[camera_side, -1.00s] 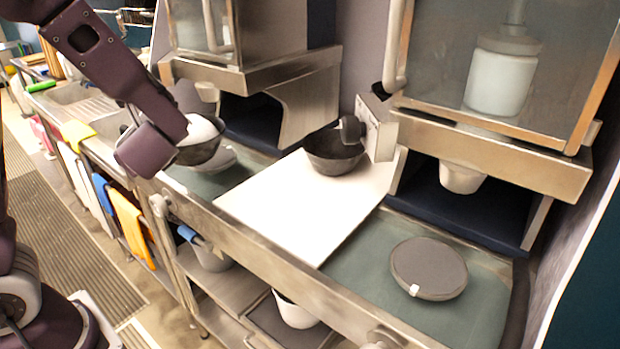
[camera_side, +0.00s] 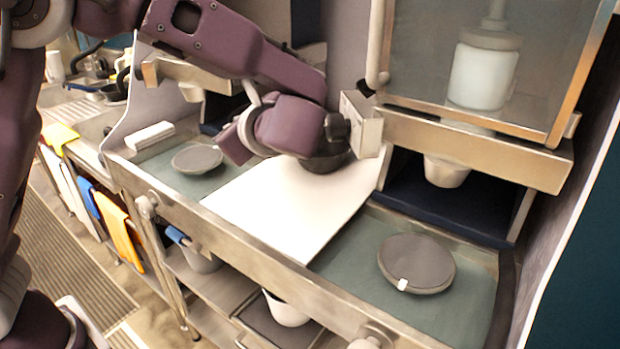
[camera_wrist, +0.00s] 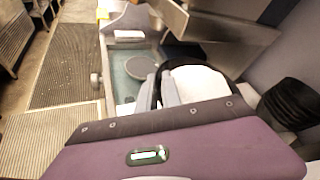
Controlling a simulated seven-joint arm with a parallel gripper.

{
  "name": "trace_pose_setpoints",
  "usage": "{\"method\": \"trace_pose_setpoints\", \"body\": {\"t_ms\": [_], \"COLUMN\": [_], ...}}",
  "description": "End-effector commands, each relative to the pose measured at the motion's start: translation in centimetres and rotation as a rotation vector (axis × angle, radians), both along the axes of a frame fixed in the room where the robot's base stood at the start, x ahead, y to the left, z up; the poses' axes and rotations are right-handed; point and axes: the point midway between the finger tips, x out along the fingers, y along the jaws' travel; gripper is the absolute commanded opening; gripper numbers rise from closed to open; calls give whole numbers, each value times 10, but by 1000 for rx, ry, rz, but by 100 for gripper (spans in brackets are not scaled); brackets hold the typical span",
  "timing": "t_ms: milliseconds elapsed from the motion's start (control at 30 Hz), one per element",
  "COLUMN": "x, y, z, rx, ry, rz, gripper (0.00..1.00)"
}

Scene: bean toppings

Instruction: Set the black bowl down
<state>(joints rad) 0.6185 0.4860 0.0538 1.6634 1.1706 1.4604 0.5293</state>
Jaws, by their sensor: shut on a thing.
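A black bowl (camera_wrist: 180,63) with a white mass in it (camera_wrist: 205,83) is held by its near edge in my gripper (camera_wrist: 158,92) in the wrist view. The fingers are shut on it. A dark bowl (camera_side: 327,160) shows beyond my wrist, at the back of the white board (camera_side: 270,210).
A grey disc (camera_side: 198,158) and a white block (camera_side: 150,136) lie on the green counter at left. Another grey lidded disc (camera_side: 417,262) lies at right. A white box-like fixture (camera_side: 362,125) stands close behind the dark bowl. The board's front part is clear.

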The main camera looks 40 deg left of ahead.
Motion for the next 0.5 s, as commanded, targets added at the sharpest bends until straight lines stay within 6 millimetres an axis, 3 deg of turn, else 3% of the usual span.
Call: {"method": "trace_pose_setpoints", "body": {"t_ms": [100, 200, 400, 500], "x": [-15, -23, -25, -24], "y": [-30, -40, -41, -41], "z": [-2, -8, -53, -66], "rx": [-1, 0, 2, -1], "ry": [-3, -3, 0, -3], "rz": [105, 145, 155, 154], "gripper": [0, 0, 0, 0]}}
